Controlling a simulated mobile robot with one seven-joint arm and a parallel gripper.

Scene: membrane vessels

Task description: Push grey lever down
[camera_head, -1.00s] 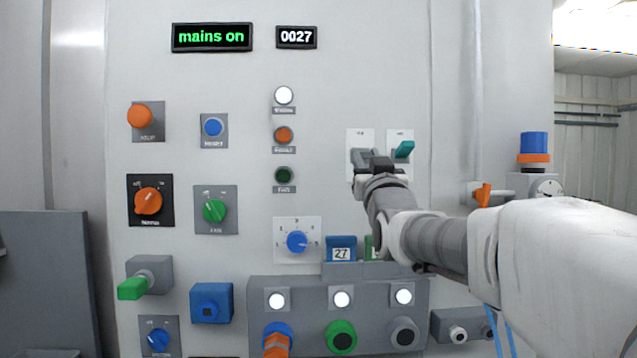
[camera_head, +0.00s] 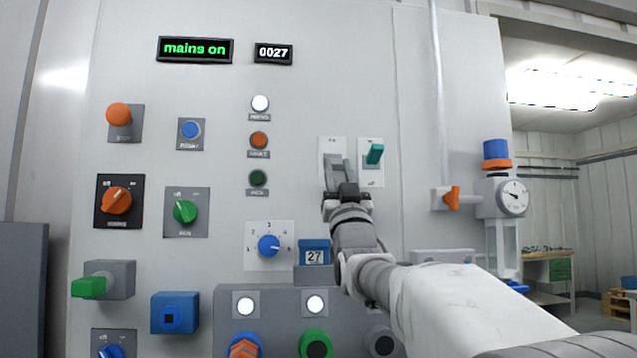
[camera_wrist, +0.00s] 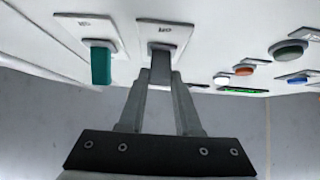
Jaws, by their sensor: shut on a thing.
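The grey lever (camera_head: 334,163) stands out from the left of two white plates on the panel, left of the teal lever (camera_head: 375,154). My gripper (camera_head: 339,172) reaches it from below and in front. In the wrist view, the grey lever (camera_wrist: 160,68) sits between the two fingertips of my gripper (camera_wrist: 162,80), which are shut on it. The teal lever (camera_wrist: 101,66) is beside it there, apart from the fingers. In the head view the fingers partly cover the grey lever, so its exact tilt is hard to tell.
Lamps, including a green lamp (camera_head: 258,178), and a blue dial (camera_head: 269,246) lie left of my gripper. An orange valve handle (camera_head: 452,198) and a gauge (camera_head: 514,197) stand to the right.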

